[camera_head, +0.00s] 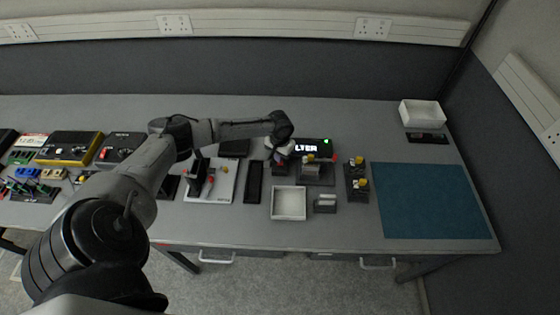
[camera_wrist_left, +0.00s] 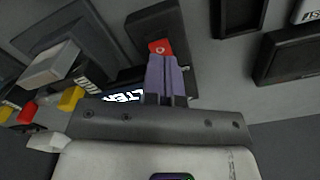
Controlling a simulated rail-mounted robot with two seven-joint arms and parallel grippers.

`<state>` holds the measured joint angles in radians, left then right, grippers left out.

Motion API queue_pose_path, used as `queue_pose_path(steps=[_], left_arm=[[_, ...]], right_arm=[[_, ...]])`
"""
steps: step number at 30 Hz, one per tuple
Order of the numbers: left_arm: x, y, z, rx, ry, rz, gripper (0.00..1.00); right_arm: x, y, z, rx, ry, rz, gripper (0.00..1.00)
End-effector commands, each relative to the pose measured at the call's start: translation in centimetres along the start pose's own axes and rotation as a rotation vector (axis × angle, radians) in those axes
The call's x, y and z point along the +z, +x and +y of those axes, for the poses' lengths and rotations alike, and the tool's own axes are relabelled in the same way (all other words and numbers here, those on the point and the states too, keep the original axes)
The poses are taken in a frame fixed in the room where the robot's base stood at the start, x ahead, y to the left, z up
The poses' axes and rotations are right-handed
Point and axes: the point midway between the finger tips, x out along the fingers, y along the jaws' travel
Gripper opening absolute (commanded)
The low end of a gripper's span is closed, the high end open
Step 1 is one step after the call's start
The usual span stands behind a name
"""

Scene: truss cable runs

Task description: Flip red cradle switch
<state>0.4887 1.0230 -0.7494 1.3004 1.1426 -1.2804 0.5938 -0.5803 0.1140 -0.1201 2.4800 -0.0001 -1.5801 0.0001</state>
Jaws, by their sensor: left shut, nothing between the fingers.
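In the left wrist view, the red cradle switch (camera_wrist_left: 160,46) is a small red rocker with a white mark, set in a black cradle block (camera_wrist_left: 150,17). My left gripper (camera_wrist_left: 165,62) has its purple fingers closed together, with nothing between them. The fingertips are right at the near edge of the red switch and cover part of it; I cannot tell whether they touch. In the head view my left gripper (camera_head: 279,152) is over the black cradle area, left of the lit display box (camera_head: 312,147). The switch is hidden there. My right gripper is not in view.
An empty white tray (camera_head: 289,218) sits in front of the gripper, with a small grey block (camera_head: 325,204) beside it. A black stand with yellow-topped parts (camera_head: 357,182) is to the right. A teal mat (camera_head: 430,205) lies clear at the right.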

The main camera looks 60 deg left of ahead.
Motion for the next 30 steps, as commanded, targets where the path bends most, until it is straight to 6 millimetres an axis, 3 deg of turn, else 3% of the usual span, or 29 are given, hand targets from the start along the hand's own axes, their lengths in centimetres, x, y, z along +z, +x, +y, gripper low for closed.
queue_pose_path(steps=[30], left_arm=[[0.0, 1.5, 0.0, 0.0, 0.0, 0.0, 0.0]], right_arm=[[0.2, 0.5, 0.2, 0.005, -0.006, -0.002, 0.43]])
